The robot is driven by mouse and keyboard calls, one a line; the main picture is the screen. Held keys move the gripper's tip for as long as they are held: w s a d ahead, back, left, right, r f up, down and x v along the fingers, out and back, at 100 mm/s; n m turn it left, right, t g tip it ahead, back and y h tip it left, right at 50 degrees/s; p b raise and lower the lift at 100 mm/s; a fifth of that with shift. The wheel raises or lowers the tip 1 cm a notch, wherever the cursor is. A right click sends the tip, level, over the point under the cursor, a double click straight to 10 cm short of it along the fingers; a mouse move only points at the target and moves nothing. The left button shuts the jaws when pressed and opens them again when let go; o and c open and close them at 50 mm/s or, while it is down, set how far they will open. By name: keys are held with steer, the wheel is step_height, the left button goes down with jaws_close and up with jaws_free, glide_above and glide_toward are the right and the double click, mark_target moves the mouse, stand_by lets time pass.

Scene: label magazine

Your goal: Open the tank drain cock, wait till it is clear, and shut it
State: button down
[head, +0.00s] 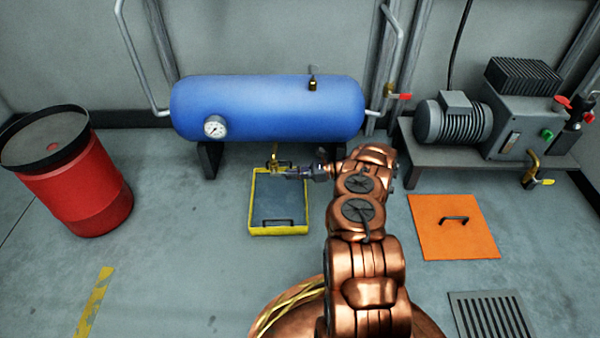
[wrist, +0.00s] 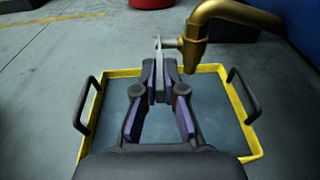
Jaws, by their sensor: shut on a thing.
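The blue tank (head: 270,108) lies on dark supports against the back wall, with a round gauge (head: 214,126) on its front. The brass drain cock (head: 275,158) hangs under the tank; its curved pipe and body (wrist: 195,45) show at the top of the wrist view. My gripper (head: 290,173) is at the cock, and in the wrist view its fingertips (wrist: 160,75) are shut on the thin grey lever (wrist: 158,48). A yellow-rimmed tray (head: 253,205) sits on the floor below the cock. I see no stream from the outlet, though the gripper may partly hide it.
A red drum (head: 90,200) stands at left. A compressor (head: 500,115) stands on a low bench at right, with a red-handled valve (head: 398,97) between it and the tank. An orange plate (head: 445,228) with a handle and a floor grate (head: 490,315) lie at right. The left floor is mostly clear.

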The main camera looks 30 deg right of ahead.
steer(key=shift+w, duration=0.1)
stand_by(0.4)
steer(key=c, duration=1.3)
jaws_free()
steer(key=shift+f, duration=0.1)
steer(key=shift+o, duration=0.2)
steer(key=v, duration=1.2)
steer(key=shift+f, duration=0.1)
